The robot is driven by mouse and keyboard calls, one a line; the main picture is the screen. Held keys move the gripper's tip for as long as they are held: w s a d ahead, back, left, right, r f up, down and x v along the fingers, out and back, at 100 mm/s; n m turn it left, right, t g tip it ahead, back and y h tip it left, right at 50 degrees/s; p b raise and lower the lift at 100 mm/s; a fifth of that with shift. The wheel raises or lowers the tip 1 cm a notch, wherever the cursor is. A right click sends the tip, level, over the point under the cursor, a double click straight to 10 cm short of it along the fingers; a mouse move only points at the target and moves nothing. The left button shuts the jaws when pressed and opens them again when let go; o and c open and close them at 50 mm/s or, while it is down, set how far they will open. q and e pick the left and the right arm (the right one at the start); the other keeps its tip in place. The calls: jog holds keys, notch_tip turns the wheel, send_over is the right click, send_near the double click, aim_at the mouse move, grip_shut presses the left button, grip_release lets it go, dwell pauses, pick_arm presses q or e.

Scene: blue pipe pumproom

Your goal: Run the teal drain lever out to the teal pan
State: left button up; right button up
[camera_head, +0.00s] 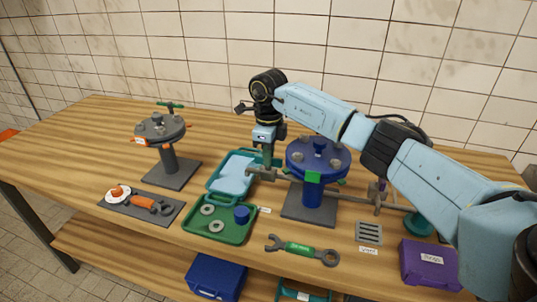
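The teal pan (230,178), with a light blue inside, lies left of the blue flanged stand. My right gripper (267,164) points down at the pan's right edge, beside the stand. A teal-green upright piece shows at its fingertips, and a grey bar end (260,174) lies just below. I cannot tell whether the fingers are shut on anything. A grey bar (360,199) shows right of the stand and runs toward a round teal base (417,224), partly hidden by my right arm. I cannot tell which part is the drain lever. My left gripper is out of view.
The blue flanged stand (318,160) is close to my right gripper. A green tray (240,235) with rings and a blue cap lies in front of the pan. A wrench (302,249), grate (369,233), purple box (430,264) and grey stand (172,165) occupy the bench.

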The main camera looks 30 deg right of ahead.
grip_shut()
jog(key=shift+m, duration=0.3)
jog(key=m+p, duration=0.2)
jog(key=m, duration=0.1)
jog(key=shift+r+m, duration=0.15)
jog(key=shift+m, duration=0.15)
jog(key=m+p, duration=0.2)
jog(key=m, duration=0.1)
jog(key=shift+m, duration=0.3)
jog(key=m+p, duration=0.2)
jog(key=m, duration=0.1)
jog(key=shift+m, duration=0.3)
jog(key=m+p, duration=0.2)
jog(key=m, duration=0.2)
jog(key=shift+m+p, duration=0.7)
jog(key=shift+m, duration=0.7)
